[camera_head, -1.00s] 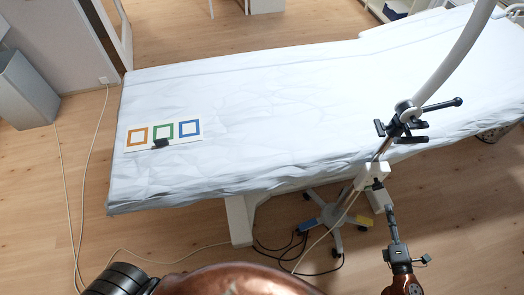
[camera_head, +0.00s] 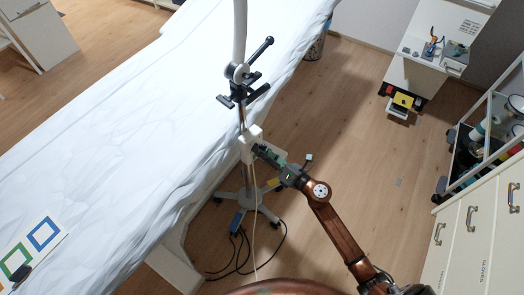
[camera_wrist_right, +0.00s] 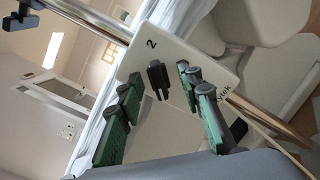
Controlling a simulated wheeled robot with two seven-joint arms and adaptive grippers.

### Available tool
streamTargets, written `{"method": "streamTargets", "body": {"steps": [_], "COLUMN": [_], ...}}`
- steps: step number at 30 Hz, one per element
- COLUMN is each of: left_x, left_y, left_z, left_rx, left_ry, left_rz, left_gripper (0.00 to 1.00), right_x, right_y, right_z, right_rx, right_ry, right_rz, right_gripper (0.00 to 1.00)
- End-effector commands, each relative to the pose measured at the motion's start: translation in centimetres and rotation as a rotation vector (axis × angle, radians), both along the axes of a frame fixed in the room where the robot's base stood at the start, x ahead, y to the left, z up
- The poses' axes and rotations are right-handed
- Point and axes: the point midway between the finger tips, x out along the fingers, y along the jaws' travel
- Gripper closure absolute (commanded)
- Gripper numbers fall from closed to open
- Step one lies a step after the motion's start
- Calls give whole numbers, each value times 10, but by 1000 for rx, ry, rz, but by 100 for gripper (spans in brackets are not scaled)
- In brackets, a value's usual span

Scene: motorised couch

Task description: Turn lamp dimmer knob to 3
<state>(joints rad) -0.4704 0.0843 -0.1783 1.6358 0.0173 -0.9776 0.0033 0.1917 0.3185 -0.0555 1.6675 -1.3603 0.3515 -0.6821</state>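The lamp's white dimmer box (camera_head: 250,142) sits on the lamp pole beside the couch. In the right wrist view its white face (camera_wrist_right: 182,48) carries a printed "2" and a black dimmer knob (camera_wrist_right: 157,76). My right gripper (camera_head: 264,151) is at the box. In the right wrist view its green-padded fingers (camera_wrist_right: 160,82) are apart, one on each side of the knob, with gaps visible. I cannot tell how deep the fingertips are relative to the knob. My left gripper is not in view.
The white-covered couch (camera_head: 130,110) lies left of the pole. A black clamp handle (camera_head: 261,48) juts out above the box. The wheeled lamp base (camera_head: 250,202) and cables (camera_head: 240,250) are below. A cabinet (camera_head: 470,235) and cart stand right, with free floor between.

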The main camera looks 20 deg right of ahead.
Motion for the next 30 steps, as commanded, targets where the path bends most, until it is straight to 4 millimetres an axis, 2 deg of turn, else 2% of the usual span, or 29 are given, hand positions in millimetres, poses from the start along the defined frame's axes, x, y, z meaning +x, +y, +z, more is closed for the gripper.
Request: {"method": "streamTargets", "body": {"steps": [7, 21, 30], "left_x": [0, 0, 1], "left_y": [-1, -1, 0], "left_z": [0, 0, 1], "left_rx": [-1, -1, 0], "left_ry": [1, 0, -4], "left_rz": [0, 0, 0], "left_gripper": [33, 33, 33], "right_x": [0, 0, 0], "right_y": [0, -1, -1], "right_z": [0, 0, 0], "right_rx": [0, 1, 8], "right_ry": [0, 0, 5], "right_rz": [0, -1, -2], "right_gripper": [68, 100, 100]}}
